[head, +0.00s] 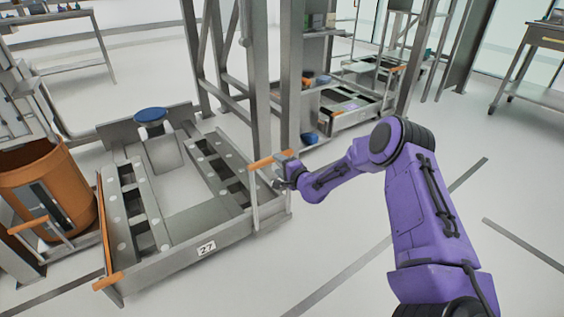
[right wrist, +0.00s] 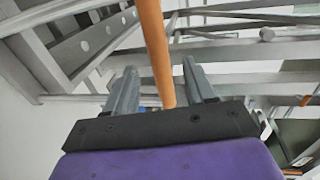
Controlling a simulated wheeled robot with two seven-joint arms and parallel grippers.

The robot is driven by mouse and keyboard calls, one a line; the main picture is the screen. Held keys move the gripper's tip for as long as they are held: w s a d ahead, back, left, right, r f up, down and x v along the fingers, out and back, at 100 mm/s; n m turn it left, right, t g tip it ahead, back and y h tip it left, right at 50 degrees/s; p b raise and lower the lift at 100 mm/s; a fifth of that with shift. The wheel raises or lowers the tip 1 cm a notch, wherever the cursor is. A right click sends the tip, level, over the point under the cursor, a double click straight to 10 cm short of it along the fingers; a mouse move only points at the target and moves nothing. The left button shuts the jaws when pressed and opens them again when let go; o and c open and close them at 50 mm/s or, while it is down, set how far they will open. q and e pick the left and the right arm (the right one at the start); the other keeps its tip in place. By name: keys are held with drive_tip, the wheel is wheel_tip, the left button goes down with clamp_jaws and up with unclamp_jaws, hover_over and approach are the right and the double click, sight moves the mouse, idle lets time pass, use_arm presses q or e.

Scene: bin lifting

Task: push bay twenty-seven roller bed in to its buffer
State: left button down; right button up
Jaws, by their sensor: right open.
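The roller bed marked 27 (head: 165,271) stands low on the floor at the left of the head view, with two roller rails. A blue round pad (head: 150,115) shows at its far end; I cannot tell if this is the buffer. An orange handle (head: 262,163) tops the post at the bed's right front corner, and another orange grip (head: 107,281) is at its left front corner. My right gripper (head: 283,172) is open at the right handle. In the right wrist view the orange handle bar (right wrist: 153,40) runs between the open fingers of my right gripper (right wrist: 161,85). My left gripper is not in view.
An orange barrel (head: 60,170) stands close on the bed's left. A grey upright frame (head: 290,80) rises just behind its right side. Another roller bed (head: 335,125) lies further back. The floor on the right is clear, with grey lines.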

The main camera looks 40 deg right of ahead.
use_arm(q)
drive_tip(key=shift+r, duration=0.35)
use_arm(e)
drive_tip(key=shift+s+r, duration=0.1)
drive_tip(key=shift+s, duration=0.85)
drive_tip(key=shift+c, duration=0.4)
